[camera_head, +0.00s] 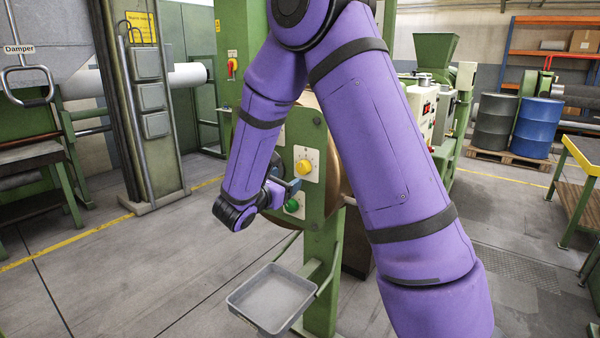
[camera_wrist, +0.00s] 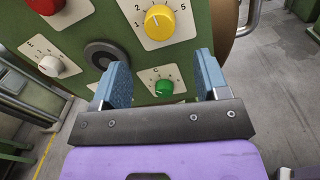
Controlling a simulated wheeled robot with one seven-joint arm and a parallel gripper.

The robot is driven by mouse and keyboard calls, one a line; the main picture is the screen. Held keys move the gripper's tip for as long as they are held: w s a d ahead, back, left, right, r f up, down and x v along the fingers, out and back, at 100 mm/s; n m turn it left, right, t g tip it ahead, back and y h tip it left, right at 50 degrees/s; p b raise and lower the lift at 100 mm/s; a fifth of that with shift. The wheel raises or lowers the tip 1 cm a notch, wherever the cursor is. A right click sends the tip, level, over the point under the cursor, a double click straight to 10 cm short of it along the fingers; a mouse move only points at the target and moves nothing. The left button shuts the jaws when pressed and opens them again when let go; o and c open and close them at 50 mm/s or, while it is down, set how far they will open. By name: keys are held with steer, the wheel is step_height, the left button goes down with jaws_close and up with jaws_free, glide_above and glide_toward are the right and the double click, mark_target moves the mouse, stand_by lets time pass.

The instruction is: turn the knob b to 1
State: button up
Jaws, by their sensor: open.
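A green panel (camera_wrist: 90,30) carries several knobs on white plates. A large yellow knob (camera_wrist: 159,22) with numbers around it, 1, 2 and 5 among them, is at the top of the wrist view. It also shows in the head view (camera_head: 304,167). I cannot read a letter b on any plate. A small green knob (camera_wrist: 165,88) with a C on its plate is below it. My gripper (camera_wrist: 163,62) is open and empty, its blue fingers apart in front of the panel. The yellow knob lies beyond the fingertips. In the head view the gripper is partly hidden by my arm.
A white knob (camera_wrist: 50,66), a red knob (camera_wrist: 45,4) and a dark round fitting (camera_wrist: 101,55) are left on the panel. A grey tray (camera_head: 272,298) sticks out below the panel. Bare floor lies to the left of it.

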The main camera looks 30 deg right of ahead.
mark_target(301, 169)
steer(key=x, duration=0.7)
steer(key=shift+w+d, duration=0.15)
steer(key=shift+d, duration=0.15)
steer(key=c, duration=0.9)
